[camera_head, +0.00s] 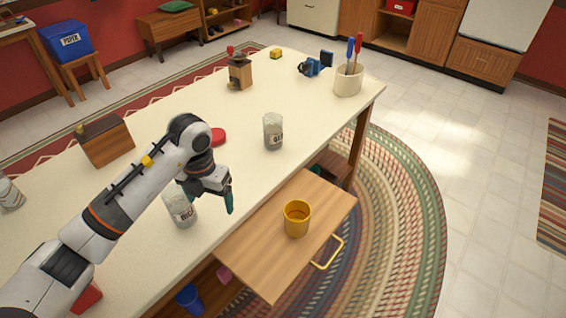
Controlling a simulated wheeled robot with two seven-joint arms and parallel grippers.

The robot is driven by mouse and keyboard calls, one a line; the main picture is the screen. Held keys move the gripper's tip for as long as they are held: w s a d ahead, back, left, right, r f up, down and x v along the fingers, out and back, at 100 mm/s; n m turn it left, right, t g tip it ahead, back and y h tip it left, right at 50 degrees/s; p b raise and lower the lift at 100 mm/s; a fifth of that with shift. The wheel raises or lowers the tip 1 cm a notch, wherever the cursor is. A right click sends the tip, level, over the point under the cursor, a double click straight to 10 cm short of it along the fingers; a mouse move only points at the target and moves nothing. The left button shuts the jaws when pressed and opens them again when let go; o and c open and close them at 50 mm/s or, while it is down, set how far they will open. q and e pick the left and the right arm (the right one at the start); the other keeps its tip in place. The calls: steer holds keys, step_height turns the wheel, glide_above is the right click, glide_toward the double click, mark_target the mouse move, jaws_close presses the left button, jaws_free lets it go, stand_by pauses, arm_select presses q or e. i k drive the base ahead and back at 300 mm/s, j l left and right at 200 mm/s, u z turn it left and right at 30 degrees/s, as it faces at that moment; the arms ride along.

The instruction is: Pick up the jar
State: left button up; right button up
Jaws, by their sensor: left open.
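One clear glass jar with a pale label (181,212) stands on the cream table near its front edge. My left gripper (210,197) is at this jar's upper right, open, with one teal finger plainly visible. The gripper hides part of the jar's top, and I cannot tell whether they touch. A second labelled glass jar (273,133) stands upright farther right on the table, clear of the gripper. My right gripper is not in view.
A red lid (218,136) lies behind my arm. A wooden box (105,140), a coffee grinder (239,73) and a utensil crock (348,80) stand on the cream table (310,80). A wooden pull-out board (262,262) holds a yellow mug (297,218) in front.

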mark_target(272, 122)
steer(key=i+l, duration=0.3)
steer(key=i+l+z, duration=0.15)
steer(key=i+l, duration=0.15)
steer(key=i, duration=0.25)
